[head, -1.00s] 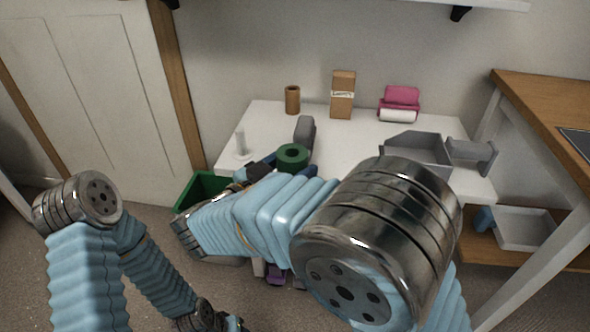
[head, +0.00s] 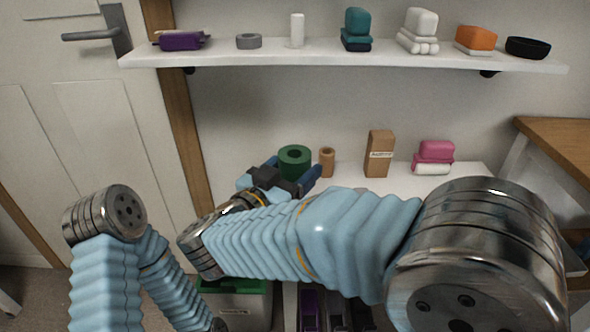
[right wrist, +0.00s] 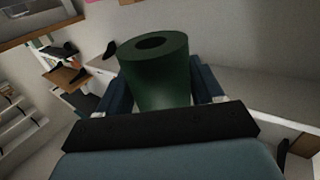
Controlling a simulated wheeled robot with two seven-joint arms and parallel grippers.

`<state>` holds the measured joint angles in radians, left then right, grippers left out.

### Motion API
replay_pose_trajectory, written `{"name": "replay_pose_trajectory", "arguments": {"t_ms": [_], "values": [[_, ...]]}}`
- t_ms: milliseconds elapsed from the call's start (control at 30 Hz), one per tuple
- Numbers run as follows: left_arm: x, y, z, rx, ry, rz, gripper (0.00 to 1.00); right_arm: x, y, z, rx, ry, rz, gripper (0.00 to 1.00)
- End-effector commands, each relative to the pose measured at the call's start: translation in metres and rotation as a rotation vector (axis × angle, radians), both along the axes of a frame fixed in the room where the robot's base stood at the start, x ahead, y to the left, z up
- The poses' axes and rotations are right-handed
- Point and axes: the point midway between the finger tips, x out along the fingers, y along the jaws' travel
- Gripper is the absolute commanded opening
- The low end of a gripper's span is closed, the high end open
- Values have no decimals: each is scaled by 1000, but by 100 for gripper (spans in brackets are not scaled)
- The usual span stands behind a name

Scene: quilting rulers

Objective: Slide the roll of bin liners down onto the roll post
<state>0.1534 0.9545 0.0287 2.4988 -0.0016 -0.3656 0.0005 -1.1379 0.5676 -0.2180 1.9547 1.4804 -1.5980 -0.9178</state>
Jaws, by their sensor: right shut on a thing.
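The roll of bin liners is a dark green cylinder with a hole through its middle (head: 294,160). It is held roughly upright in the air, over or near the left part of the white table. My right gripper (head: 289,177) is shut on it. In the right wrist view the roll (right wrist: 160,82) stands between the two blue fingers of my right gripper (right wrist: 168,88), its open top end showing. The roll post is not visible now; my right arm and gripper cover the left part of the table. My left arm shows at lower left, but its gripper is out of the picture.
The white table (head: 459,180) carries a brown cardboard roll (head: 327,162), a brown box (head: 379,154) and a pink dispenser (head: 434,157). A wall shelf (head: 350,60) with several items is above. A wooden worktop (head: 560,140) is at right.

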Motion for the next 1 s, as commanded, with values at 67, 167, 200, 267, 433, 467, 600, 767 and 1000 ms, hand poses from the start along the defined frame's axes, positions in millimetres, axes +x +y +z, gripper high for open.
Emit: {"name": "replay_pose_trajectory", "arguments": {"t_ms": [67, 167, 200, 267, 433, 467, 600, 767, 1000], "values": [[0, 0, 1, 0, 0, 0, 43, 0, 0, 0, 0, 0, 0, 45], [0, 0, 3, 0, 0, 0, 43, 0, 0, 1, 0, 0, -1, 45], [0, 0, 5, 0, 0, 0, 43, 0, 0, 2, 0, 0, -1, 45], [0, 0, 8, 0, 0, 0, 43, 0, 0, 2, -1, 1, -1, 45], [1, 2, -6, 2, 0, 4, 43, 0, 0, -17, -1, 1, -1, 45], [1, 2, -8, 3, -1, 4, 43, 0, 0, -20, -1, 1, -1, 45], [2, 5, -17, 7, -3, 8, 43, 0, 0, -36, -1, 1, 0, 45], [3, 8, -26, 12, -6, 15, 43, 0, 0, -51, 0, 0, 0, 45], [4, 10, -29, 15, -7, 18, 43, 0, 0, -58, 0, 0, -1, 45]]}}
